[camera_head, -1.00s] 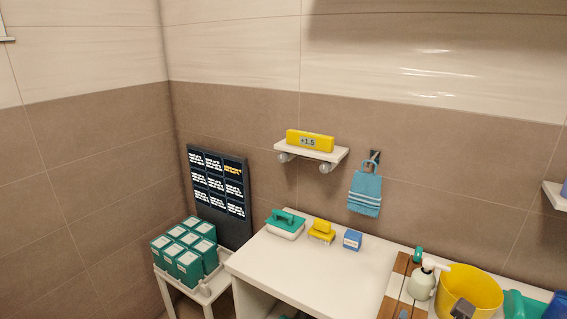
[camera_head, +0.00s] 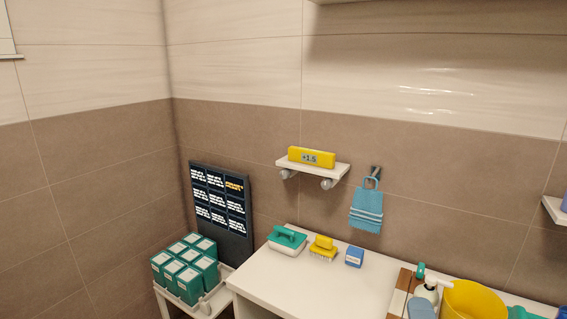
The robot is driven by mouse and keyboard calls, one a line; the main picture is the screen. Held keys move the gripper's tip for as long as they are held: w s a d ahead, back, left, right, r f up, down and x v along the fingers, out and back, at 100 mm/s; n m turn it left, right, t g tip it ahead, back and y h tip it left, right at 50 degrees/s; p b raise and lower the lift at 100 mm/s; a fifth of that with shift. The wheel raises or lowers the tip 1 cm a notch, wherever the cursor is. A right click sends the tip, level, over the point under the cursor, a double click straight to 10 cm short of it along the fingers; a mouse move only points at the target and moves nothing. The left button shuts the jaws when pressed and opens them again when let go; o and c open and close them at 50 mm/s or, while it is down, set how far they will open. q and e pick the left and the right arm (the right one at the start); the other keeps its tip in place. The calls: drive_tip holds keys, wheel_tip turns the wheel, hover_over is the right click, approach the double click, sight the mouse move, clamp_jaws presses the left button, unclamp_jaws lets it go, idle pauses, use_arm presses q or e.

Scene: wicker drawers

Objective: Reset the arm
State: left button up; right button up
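Neither of my grippers is in the head view, and no part of my arms can be made out for certain. The view looks over a white cabinet top (camera_head: 300,275) against a tiled wall. No wicker drawers can be made out.
On the cabinet top stand a teal-handled brush (camera_head: 287,241), a yellow brush (camera_head: 323,248), a blue box (camera_head: 354,257), a pump bottle (camera_head: 427,290) and a yellow bucket (camera_head: 474,299). A small shelf (camera_head: 335,172) and blue cloth (camera_head: 367,209) hang above. Teal boxes (camera_head: 186,268) fill a white stand at left.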

drive_tip(key=s+f+n+g+y, duration=0.3)
drive_tip(key=f+n+g+y, duration=0.25)
drive_tip(key=f+n, duration=1.05)
drive_tip(key=s+d+f+n+g+h, duration=0.2)
drive_tip(key=s+d+f+n+g, duration=0.1)
drive_tip(key=s+f, duration=0.6)
drive_tip(key=d+f+g, duration=0.1)
drive_tip(key=d, duration=0.1)
drive_tip(key=shift+s+d+f+n+g+h, duration=0.3)
drive_tip(key=shift+d+g+h, duration=0.05)
drive_tip(key=shift+d, duration=0.05)
